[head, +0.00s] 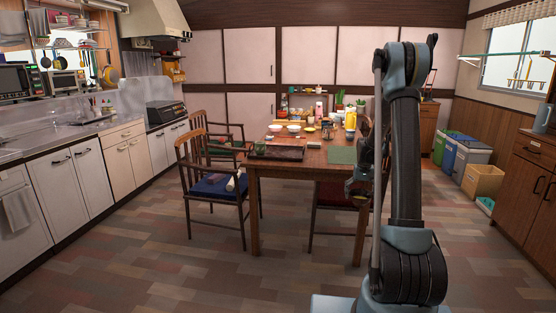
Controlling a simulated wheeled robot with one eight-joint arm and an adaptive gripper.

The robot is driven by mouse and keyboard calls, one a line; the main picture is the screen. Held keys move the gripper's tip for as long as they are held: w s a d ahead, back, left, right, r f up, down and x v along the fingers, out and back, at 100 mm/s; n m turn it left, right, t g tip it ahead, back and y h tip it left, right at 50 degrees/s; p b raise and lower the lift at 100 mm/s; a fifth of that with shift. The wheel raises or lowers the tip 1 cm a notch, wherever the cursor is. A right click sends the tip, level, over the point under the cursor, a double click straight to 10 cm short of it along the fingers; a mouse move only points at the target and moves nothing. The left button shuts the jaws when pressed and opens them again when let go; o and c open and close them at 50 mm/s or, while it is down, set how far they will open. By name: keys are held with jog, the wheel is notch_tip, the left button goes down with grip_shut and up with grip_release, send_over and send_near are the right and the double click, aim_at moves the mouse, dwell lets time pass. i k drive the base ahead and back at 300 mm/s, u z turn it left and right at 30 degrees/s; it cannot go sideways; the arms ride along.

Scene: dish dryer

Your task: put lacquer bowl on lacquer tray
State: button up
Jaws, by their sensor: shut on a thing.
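My gripper (357,187) hangs at the right front side of the wooden table, partly hidden behind my own arm. It is shut on a small dark thing, which I take to be the lacquer bowl; its shape is too small and covered to make out. A dark flat tray (277,151), which looks like the lacquer tray, lies at the left front of the table top. The gripper is to the right of the tray and apart from it.
The wooden table (312,166) also bears a green mat (342,155), pale bowls (294,128), a yellow bottle (350,120) and several small items. A chair with a blue seat (213,187) stands at its left. Bins (468,158) stand at the right wall. The front floor is clear.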

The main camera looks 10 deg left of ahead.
aim_at(290, 154)
jog(key=k, duration=0.3)
jog(key=u, duration=2.25)
jog(key=i, duration=1.45)
jog(key=z, duration=0.9)
